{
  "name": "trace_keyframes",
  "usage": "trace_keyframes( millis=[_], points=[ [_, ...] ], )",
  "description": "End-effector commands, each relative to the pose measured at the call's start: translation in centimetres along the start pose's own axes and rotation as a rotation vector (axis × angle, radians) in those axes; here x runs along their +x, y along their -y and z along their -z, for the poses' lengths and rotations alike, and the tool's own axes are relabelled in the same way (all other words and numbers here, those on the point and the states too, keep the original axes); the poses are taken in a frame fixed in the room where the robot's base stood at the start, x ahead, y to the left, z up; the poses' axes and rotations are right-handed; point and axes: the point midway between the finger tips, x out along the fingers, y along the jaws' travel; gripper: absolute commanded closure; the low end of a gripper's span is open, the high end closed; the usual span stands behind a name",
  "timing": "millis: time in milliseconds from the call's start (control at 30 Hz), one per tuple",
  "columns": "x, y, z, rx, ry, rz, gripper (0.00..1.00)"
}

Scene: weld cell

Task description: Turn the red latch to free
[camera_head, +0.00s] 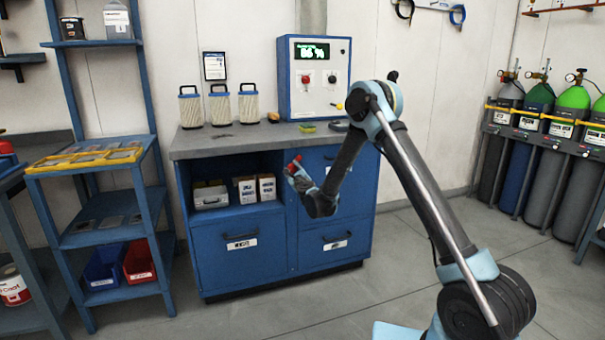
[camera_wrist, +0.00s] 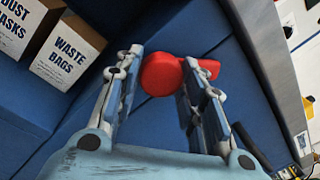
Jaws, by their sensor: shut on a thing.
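The red latch (camera_wrist: 162,75) shows in the wrist view as a round red knob with a short red arm reaching right behind a finger. It is on the blue cabinet (camera_wrist: 200,35). My gripper (camera_wrist: 165,60) has one finger on each side of the round part and is shut on it. In the head view my gripper (camera_head: 296,172) is at the cabinet front, beside the open shelf, with a bit of the red latch (camera_head: 294,163) showing. The fingers partly hide the latch.
Boxes marked dust masks and waste bags (camera_wrist: 67,52) stand in the open shelf. A control box (camera_head: 318,78) and several filter canisters (camera_head: 190,107) stand on the worktop. A blue rack (camera_head: 92,163) is at left, gas cylinders (camera_head: 545,150) at right. Floor in front is clear.

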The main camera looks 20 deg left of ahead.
Motion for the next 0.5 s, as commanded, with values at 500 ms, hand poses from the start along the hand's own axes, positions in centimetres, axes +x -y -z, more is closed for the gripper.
trace_keyframes(
  millis=[500],
  points=[
    [-0.55, -0.94, -0.34, -0.478, 0.049, -0.021, 1.0]
  ],
)
